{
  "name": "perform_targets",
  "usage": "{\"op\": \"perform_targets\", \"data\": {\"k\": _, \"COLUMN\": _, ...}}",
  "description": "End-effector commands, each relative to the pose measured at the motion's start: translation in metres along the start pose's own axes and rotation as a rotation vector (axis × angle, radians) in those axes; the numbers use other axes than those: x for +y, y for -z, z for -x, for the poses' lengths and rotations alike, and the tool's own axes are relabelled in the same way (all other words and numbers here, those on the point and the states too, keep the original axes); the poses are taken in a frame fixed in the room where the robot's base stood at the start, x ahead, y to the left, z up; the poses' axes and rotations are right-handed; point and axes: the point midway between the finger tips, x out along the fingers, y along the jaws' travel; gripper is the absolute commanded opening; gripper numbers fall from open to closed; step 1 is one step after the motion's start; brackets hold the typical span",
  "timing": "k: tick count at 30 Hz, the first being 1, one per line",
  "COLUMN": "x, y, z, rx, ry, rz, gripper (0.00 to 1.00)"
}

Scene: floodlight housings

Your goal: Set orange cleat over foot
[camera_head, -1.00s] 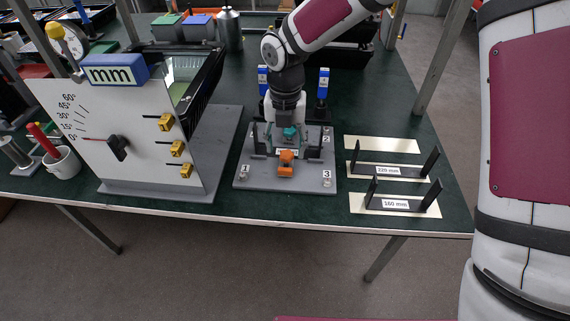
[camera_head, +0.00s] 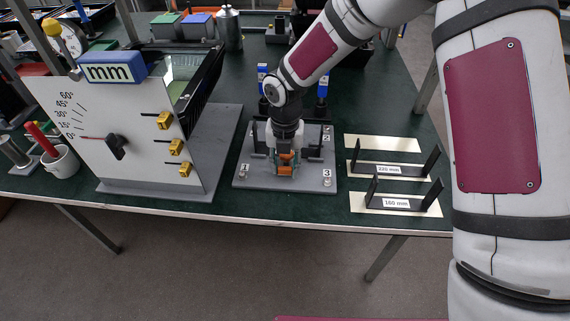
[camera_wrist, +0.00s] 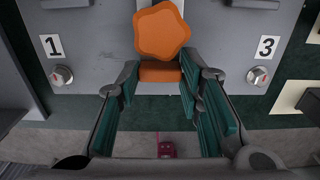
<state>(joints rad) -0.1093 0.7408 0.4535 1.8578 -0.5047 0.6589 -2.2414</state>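The orange cleat (camera_head: 285,160) is at the front middle of the grey plate (camera_head: 255,180), partly hidden by my gripper. In the wrist view the cleat (camera_wrist: 162,32) shows a lobed orange knob above a narrower orange block. My gripper (camera_head: 286,168) points down over it. In the wrist view its teal-padded fingers (camera_wrist: 159,76) stand apart, one on each side of the orange block. They look very close to it, but contact is not clear. I cannot make out the foot.
Silver knobs stand by corner labels 1 (camera_wrist: 62,76) and 3 (camera_wrist: 259,76). Black upright brackets (camera_head: 398,202) stand on pale strips to the right. A white dial panel (camera_head: 100,150) with yellow clips is at left. The table's front edge is close.

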Motion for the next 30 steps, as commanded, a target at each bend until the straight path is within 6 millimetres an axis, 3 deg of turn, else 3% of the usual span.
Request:
{"op": "perform_targets", "data": {"k": 1, "x": 0.0000, "y": 0.0000, "z": 0.0000, "rx": 0.000, "ry": 0.000, "rz": 0.000, "gripper": 0.15}}
{"op": "perform_targets", "data": {"k": 3, "x": 0.0001, "y": 0.0000, "z": 0.0001, "rx": 0.000, "ry": 0.000, "rz": 0.000, "gripper": 0.00}}
{"op": "perform_targets", "data": {"k": 18, "x": -0.0002, "y": -0.0054, "z": -0.0001, "rx": 0.001, "ry": 0.000, "rz": -0.001, "gripper": 0.00}}
{"op": "perform_targets", "data": {"k": 19, "x": -0.0002, "y": -0.0054, "z": -0.0001, "rx": 0.001, "ry": 0.000, "rz": -0.001, "gripper": 0.40}}
{"op": "perform_targets", "data": {"k": 21, "x": -0.0001, "y": -0.0054, "z": -0.0001, "rx": 0.001, "ry": 0.000, "rz": -0.001, "gripper": 0.53}}
{"op": "perform_targets", "data": {"k": 30, "x": 0.0000, "y": -0.0056, "z": 0.0009, "rx": 0.000, "ry": 0.000, "rz": -0.001, "gripper": 0.53}}
